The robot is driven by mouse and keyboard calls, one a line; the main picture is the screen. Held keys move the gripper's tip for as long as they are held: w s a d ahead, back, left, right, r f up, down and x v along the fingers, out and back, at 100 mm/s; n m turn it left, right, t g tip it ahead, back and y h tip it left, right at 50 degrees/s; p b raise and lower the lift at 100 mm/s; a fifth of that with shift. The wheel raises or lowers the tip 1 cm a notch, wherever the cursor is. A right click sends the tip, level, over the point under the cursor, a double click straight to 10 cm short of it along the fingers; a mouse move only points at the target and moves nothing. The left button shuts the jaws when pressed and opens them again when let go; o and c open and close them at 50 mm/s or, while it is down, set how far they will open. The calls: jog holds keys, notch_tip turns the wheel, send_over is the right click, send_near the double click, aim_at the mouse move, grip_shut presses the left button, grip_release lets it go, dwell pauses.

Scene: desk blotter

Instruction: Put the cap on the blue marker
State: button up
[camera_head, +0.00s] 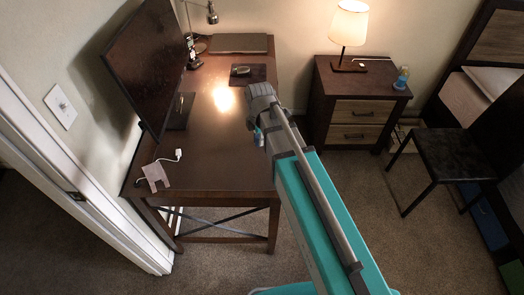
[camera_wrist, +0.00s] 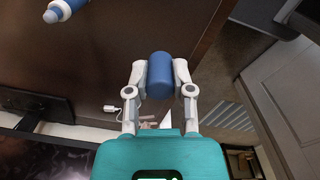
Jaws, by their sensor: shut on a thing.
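My gripper (camera_wrist: 160,72) is shut on a blue cylindrical cap (camera_wrist: 160,82), which sits between its two white fingers in the wrist view. The blue marker (camera_wrist: 66,9) shows at the top left of that view, with a pale band and a blue end, and is cut off by the picture's edge. It lies apart from the cap, over the dark brown desk (camera_wrist: 100,65). My fingers are hidden there.
A monitor (camera_head: 146,62) stands along the desk's left side. A lamp (camera_head: 190,45), a closed laptop (camera_head: 239,43) and a mouse (camera_head: 240,70) on a dark pad are at the back. A white cable plug (camera_head: 178,154) lies near the front left. The desk's middle is clear.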

jog(key=w+r+p, duration=0.2)
jog(key=w+r, duration=0.1)
jog(key=w, duration=1)
jog(key=shift+w+a+r+n+p, duration=0.15)
jog(key=shift+w+a+n+p, duration=0.1)
jog(key=shift+n+p, duration=0.15)
jog(key=shift+f+b, duration=2.9)
jog(key=shift+b, duration=0.05)
jog(key=shift+f+b, duration=1.5)
jog(key=shift+f, duration=0.05)
jog(key=o, duration=0.8)
jog(key=shift+r, duration=0.25)
